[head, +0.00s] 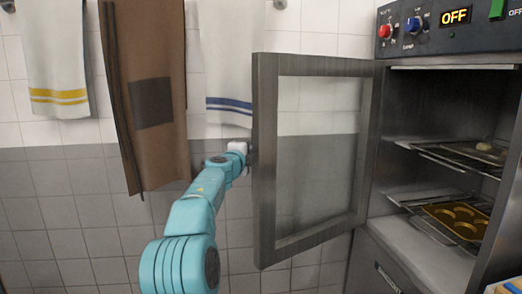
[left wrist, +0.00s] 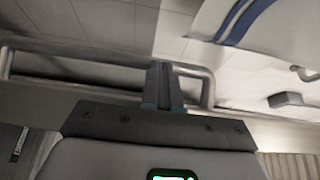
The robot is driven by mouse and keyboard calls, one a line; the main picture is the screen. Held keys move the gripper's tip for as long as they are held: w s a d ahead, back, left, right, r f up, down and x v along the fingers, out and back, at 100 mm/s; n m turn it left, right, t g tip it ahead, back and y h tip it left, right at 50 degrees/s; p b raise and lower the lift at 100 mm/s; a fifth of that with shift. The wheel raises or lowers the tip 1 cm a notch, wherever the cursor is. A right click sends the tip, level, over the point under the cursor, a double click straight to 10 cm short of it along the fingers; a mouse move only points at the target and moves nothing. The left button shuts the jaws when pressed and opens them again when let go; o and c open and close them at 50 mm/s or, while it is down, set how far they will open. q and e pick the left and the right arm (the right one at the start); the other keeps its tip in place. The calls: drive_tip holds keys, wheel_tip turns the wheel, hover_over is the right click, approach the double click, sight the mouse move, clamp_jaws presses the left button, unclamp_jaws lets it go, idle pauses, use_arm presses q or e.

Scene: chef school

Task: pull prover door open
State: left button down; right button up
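The prover door (head: 262,170), a grey metal frame around a glass pane, stands wide open, hinged at its right side to the prover (head: 430,105). My left arm reaches in from below, and my left gripper (head: 248,157) is at the door's left edge, partly hidden by the frame. In the left wrist view the gripper fingers (left wrist: 164,85) are close together across a metal bar handle (left wrist: 100,58) and look shut on it. My right gripper is in neither view.
Inside the prover are wire racks (head: 400,196), a muffin tin (head: 460,219) and an upper tray. Knobs and an "OFF" display (head: 455,16) sit above. A brown apron (head: 150,90) and towels (head: 57,50) hang on the tiled wall behind my arm.

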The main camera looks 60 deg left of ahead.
use_arm(q)
drive_tip(key=shift+m+t+h, duration=0.6)
drive_tip(key=shift+t, duration=0.1)
drive_tip(key=shift+s+a+p, duration=0.15)
drive_tip(key=shift+a+p, duration=0.9)
drive_tip(key=shift+a, duration=0.1)
drive_tip(key=shift+s+a+p, duration=0.1)
drive_tip(key=shift+a+p, duration=0.9)
drive_tip(key=shift+a, duration=0.15)
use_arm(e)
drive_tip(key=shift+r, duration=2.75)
use_arm(q)
drive_tip(key=shift+s, duration=0.15)
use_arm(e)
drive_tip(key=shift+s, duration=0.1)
